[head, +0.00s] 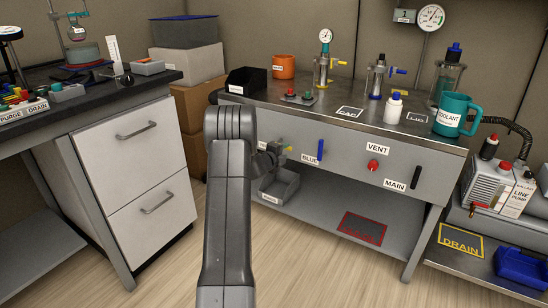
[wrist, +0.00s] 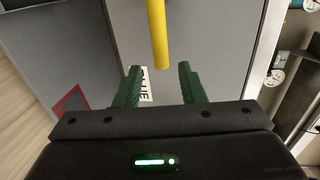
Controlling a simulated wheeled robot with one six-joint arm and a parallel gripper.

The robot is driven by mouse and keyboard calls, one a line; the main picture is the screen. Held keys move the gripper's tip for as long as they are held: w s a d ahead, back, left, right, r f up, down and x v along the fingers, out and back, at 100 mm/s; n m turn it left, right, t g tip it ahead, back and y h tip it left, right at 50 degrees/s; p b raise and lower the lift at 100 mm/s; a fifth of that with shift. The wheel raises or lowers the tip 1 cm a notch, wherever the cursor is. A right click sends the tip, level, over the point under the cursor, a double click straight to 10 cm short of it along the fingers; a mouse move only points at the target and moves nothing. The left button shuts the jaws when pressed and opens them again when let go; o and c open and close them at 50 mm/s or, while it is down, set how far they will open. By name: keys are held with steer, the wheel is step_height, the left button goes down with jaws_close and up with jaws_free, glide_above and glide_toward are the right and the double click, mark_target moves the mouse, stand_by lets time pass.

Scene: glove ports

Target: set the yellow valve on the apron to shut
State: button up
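The yellow valve handle (wrist: 158,32) shows in the wrist view as a straight bar coming down from the top edge, its end between my fingertips in the picture. Whether they touch it I cannot tell. My gripper (wrist: 159,69) has its two green fingers apart. In the head view my gripper (head: 276,154) is at the bench's front apron (head: 345,165), left of the blue handle (head: 320,150).
A BLUE label (head: 310,159), a red VENT knob (head: 373,165) and a black MAIN handle (head: 416,177) are on the apron to the right. A grey bin (head: 280,188) stands on the shelf below. White drawers (head: 135,160) stand at left.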

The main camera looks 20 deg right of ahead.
mark_target(288, 149)
steer(key=p+v, duration=0.1)
steer(key=v, duration=0.7)
steer(key=shift+s+a, duration=0.25)
steer(key=shift+a, duration=0.05)
steer(key=shift+r, duration=0.1)
steer(key=b+x, duration=0.2)
steer(key=x, duration=1.1)
steer(key=shift+w+d, duration=0.2)
steer(key=shift+d, duration=0.05)
steer(key=shift+w+d, duration=0.1)
